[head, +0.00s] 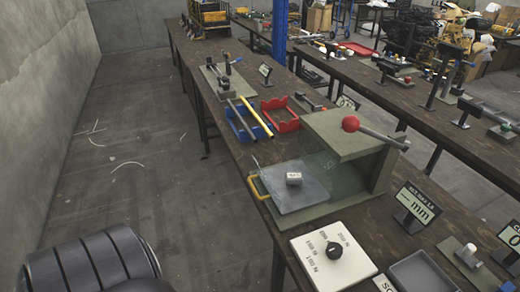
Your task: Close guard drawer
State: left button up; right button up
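The press (340,135) is a grey-green housing on a dark wooden bench, with a lever (380,135) ending in a red ball knob (350,124). Its guard drawer (305,198) stands pulled out to the left of the housing, with clear guard panels and a yellow handle (256,187) at its left front end. A small light block with a label (294,179) lies on the drawer plate. Neither of my grippers shows. A black ribbed arm link of mine is at the bottom left, apart from the press.
A white dial panel with a black knob (334,250) is in front of the press. A display reading mm (417,207) and a grey tray (422,275) are to the right. Blue (243,124) and red (280,115) holders stand behind. The floor left of the bench is mostly clear.

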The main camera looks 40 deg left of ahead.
aim_at(288, 199)
jog(key=j+u, duration=0.15)
jog(key=u, duration=0.25)
jog(key=i+j+u, duration=0.15)
jog(key=u, duration=0.25)
jog(key=j+u, duration=0.15)
jog(key=u, duration=0.3)
jog(key=i+l, duration=0.05)
